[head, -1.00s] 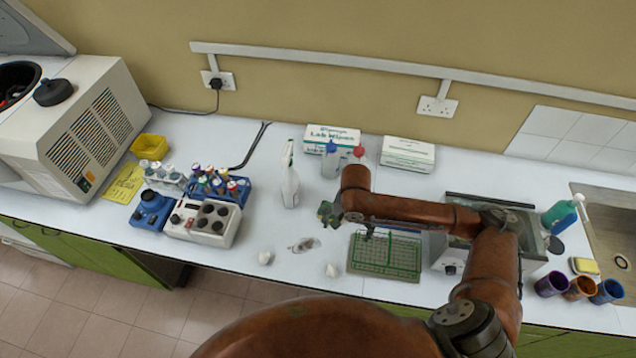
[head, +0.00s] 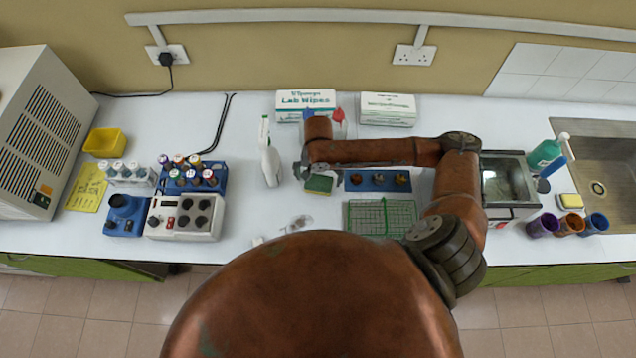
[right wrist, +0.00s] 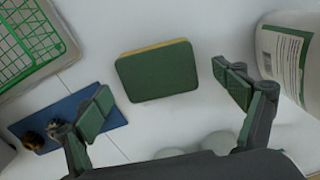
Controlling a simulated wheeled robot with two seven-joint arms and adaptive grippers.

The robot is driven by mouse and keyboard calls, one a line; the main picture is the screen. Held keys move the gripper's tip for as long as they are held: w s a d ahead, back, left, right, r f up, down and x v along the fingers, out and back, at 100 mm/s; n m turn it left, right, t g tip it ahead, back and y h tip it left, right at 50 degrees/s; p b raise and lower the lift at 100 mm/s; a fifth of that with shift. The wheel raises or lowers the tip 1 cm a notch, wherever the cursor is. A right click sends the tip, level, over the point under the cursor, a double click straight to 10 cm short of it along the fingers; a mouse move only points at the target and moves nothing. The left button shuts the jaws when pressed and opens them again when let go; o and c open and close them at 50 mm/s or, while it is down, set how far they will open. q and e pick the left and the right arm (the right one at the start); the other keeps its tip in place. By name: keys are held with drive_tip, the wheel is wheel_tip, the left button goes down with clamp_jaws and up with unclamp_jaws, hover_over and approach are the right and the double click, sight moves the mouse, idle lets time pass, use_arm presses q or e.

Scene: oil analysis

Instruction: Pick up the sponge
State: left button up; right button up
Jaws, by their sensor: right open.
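A sponge with a dark green top and a yellow edge lies flat on the white bench in the head view (head: 319,185). It shows whole in the right wrist view (right wrist: 157,72), between and a little beyond my right fingertips. My right gripper (right wrist: 165,97) is open and empty, one finger to each side of the sponge and apart from it. In the head view my right gripper (head: 304,172) points down just left of the sponge and partly hides its surroundings. My left gripper is not in view.
A green wire rack (head: 381,216) and a blue mat with small items (head: 378,181) lie to the right. A white spray bottle (head: 270,163) stands to the left. Lab wipes (head: 305,103) are behind.

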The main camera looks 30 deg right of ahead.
drive_tip(key=shift+s+f, duration=0.15)
drive_tip(key=shift+f, duration=0.8)
drive_tip(key=c, duration=0.6)
drive_tip(key=shift+c, duration=0.7)
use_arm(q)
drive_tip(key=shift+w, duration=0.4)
use_arm(e)
drive_tip(key=shift+c, duration=0.3)
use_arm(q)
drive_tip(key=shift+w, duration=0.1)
